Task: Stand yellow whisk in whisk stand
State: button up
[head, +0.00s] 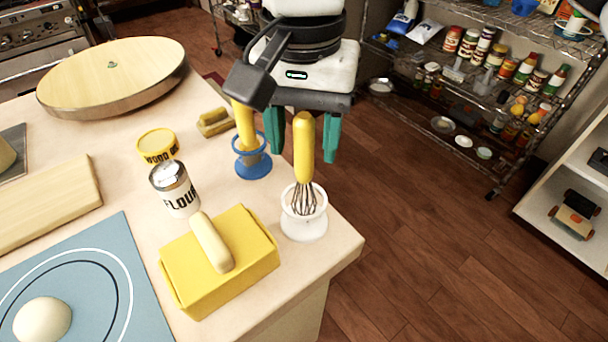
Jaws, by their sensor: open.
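The yellow whisk (304,150) stands nearly upright, handle up, with its wire end inside a white whisk stand (305,224) near the counter's right corner. My gripper (302,152) is open, its two teal fingers pointing down. In the picture the whisk's handle shows between the fingers, with a gap on each side; neither finger visibly touches it. I cannot tell how far in depth the fingers are from the handle. The wires show through the stand's open top; their lower ends are hidden.
Behind stands a blue holder (254,168) with another yellow handle (245,126). A flour tin (175,190), yellow tub (158,146) and round board (112,75) are further left. Floor lies right of the counter edge.

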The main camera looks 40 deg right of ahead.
notch_tip(320, 180, up, 11)
jog(key=shift+f+p, duration=0.1)
jog(key=shift+p, duration=0.2)
